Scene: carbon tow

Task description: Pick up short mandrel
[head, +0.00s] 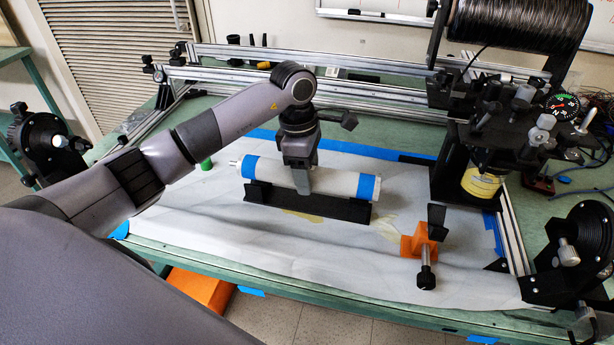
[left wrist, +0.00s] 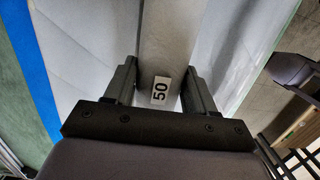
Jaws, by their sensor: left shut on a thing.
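The short mandrel (head: 337,183) is a white cylinder with a blue band near each end. It lies lengthwise along a black angled holder (head: 300,204) on the white sheet; I cannot tell whether it touches the holder. My left gripper (head: 302,186) comes down from above and is shut on the mandrel near its middle, fingers on either side. In the left wrist view, the mandrel (left wrist: 165,40) runs between the fingers of the left gripper (left wrist: 160,80) and bears a "50" label. The fingertips are partly hidden. My right gripper is not in view.
An orange stand (head: 417,243) with a black upright is to the right on the sheet. A green object (head: 206,163) stands at the left. Metal rails (head: 330,57) run along the back. A black spool and winding hardware (head: 505,130) fill the right side.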

